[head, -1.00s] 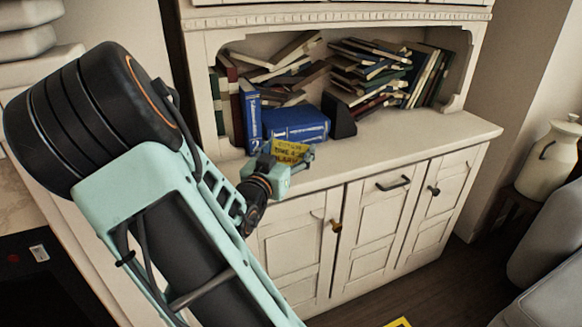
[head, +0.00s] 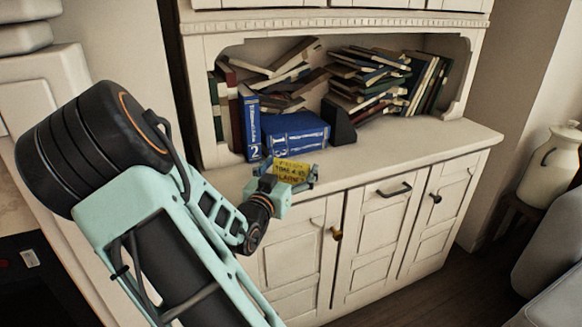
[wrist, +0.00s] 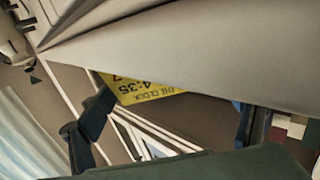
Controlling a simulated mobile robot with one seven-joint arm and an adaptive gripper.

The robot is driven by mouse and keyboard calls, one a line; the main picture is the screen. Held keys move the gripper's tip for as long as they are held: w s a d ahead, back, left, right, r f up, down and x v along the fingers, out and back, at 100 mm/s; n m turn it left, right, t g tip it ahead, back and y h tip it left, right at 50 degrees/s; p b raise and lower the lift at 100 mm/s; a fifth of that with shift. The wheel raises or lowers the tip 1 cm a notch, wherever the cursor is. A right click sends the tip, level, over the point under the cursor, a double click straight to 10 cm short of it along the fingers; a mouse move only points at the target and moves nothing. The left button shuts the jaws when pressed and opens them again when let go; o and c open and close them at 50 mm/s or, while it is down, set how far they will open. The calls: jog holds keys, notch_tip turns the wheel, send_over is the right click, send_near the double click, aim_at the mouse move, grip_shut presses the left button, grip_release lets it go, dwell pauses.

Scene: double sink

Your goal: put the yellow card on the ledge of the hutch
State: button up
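The yellow card (head: 291,171), with dark lettering, shows at the front of the hutch's pale ledge (head: 372,158), in front of the blue books. My gripper (head: 296,172) is at the front edge of the ledge, right by the card. In the wrist view, the gripper's dark fingers (wrist: 170,112) stand wide apart with the card (wrist: 150,90) showing between them. A pale strip hides part of the card there. I see no finger closed on the card, and I cannot tell whether it rests flat on the ledge.
Blue books (head: 295,134) and a dark block (head: 338,122) stand just behind the card. Piled books (head: 370,80) fill the back of the niche. The ledge is bare to the right. Cabinet doors with knobs are below, and a pale jug (head: 552,165) stands far right.

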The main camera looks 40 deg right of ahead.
jog(key=shift+a+r+p, duration=0.15)
jog(key=shift+r+p, duration=0.1)
jog(key=shift+p, duration=0.05)
jog(key=p+v, duration=0.2)
jog(key=v, duration=0.9)
jog(key=shift+s+a, duration=0.3)
jog(key=shift+s, duration=0.05)
jog(key=shift+f, duration=0.1)
